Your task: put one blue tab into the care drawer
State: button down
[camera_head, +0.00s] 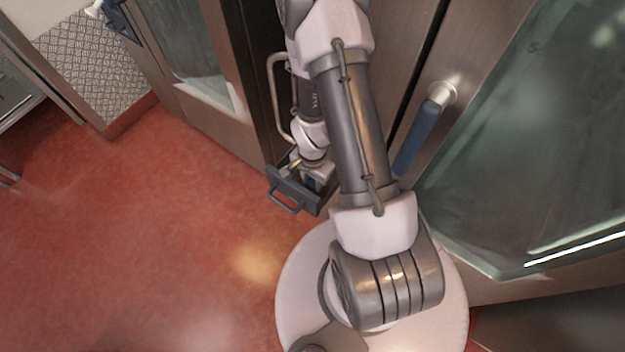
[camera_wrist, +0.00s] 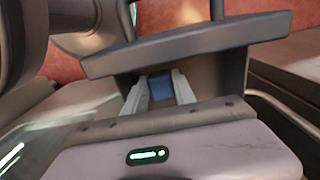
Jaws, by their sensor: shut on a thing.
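A small blue tab (camera_wrist: 161,87) sits between the two pale fingers of my gripper (camera_wrist: 159,82) in the wrist view. The gripper is shut on it. The care drawer (camera_wrist: 195,44) is dark grey and pulled open; its front panel and handle show just beyond the fingers. The fingers and tab appear within the drawer's outline, but I cannot tell how far the tab is from the drawer's floor. In the head view the open drawer (camera_head: 286,190) juts from the appliance front. My gripper (camera_head: 316,178) is over it, partly hidden by my arm.
A glass door with a blue handle (camera_head: 417,138) is close on the right of my arm. A pale bar handle (camera_head: 275,100) stands just left of the arm. Another glass-fronted unit (camera_head: 185,50) is at upper left. The red floor (camera_head: 130,250) is clear on the left.

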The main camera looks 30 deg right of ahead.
jog(key=shift+f+b, duration=0.85)
jog(key=shift+f, duration=0.1)
jog(key=shift+f, duration=0.25)
jog(key=shift+c, duration=2.3)
grip_release()
notch_tip(320, 180, up, 7)
jog(key=p, duration=0.6)
